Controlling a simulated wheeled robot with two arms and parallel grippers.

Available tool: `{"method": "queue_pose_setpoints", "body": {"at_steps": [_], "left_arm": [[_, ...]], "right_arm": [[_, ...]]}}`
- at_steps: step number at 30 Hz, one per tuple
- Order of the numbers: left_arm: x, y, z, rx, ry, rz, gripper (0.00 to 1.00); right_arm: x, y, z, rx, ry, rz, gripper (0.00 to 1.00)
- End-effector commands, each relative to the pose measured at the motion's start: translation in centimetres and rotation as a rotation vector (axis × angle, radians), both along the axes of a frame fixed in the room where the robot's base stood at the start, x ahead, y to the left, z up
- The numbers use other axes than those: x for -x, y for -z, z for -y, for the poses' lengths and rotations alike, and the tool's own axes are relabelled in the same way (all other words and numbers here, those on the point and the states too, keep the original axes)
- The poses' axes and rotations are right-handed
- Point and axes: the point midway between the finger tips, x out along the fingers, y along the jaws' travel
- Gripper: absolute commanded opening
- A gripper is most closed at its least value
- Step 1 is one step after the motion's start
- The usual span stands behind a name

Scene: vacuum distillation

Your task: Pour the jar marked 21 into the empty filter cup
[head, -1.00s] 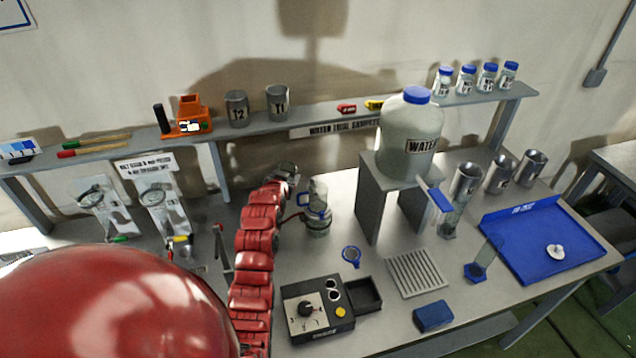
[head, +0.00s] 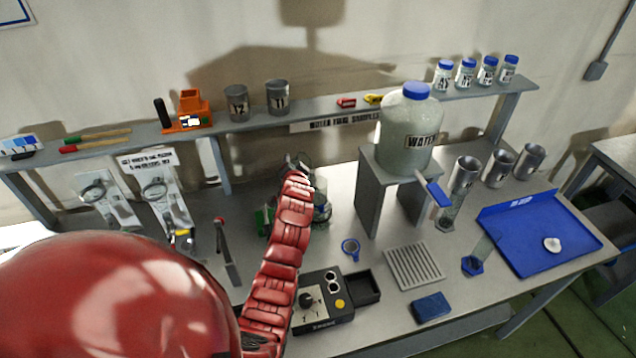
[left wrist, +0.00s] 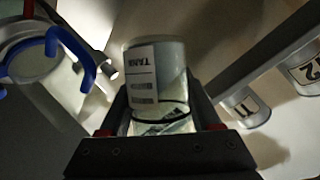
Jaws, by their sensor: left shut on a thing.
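My left gripper (left wrist: 160,118) is shut on a clear jar (left wrist: 155,58) with a white label. "TANK" can be read on the label; I cannot make out a 21. In the head view my red left arm reaches up to the middle of the bench, and its gripper end is small and unclear. A glass filter assembly (head: 322,203) stands just behind and right of the arm, partly hidden by it. In the left wrist view a round vessel with a blue clamp (left wrist: 52,45) is left of the held jar, apart from it. My right gripper is out of view.
A water tank (head: 408,135) stands on a raised stand right of the arm. A black control box (head: 322,300) is in front. Metal cups marked T1 (head: 278,97) and T2 (head: 236,103) and several blue-capped bottles stand on the shelf. A blue tray (head: 530,245) is at right.

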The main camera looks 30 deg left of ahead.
Motion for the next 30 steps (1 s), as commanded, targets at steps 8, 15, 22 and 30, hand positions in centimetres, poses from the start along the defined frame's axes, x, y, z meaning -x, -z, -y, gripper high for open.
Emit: {"method": "queue_pose_setpoints", "body": {"at_steps": [8, 15, 22, 30], "left_arm": [[-0.06, -0.15, 0.06, -0.041, 0.001, -0.023, 0.0], [-0.03, -0.39, 0.02, -0.069, 0.0, -0.037, 0.0], [0.01, -0.49, -0.04, -0.097, 0.0, -0.053, 0.0], [0.03, -0.79, -0.09, -0.129, 0.0, -0.07, 0.0]], "right_arm": [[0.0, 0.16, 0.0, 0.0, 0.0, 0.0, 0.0], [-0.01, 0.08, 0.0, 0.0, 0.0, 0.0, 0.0], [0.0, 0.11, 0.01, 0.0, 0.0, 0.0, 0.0], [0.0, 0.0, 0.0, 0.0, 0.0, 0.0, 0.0]]}}
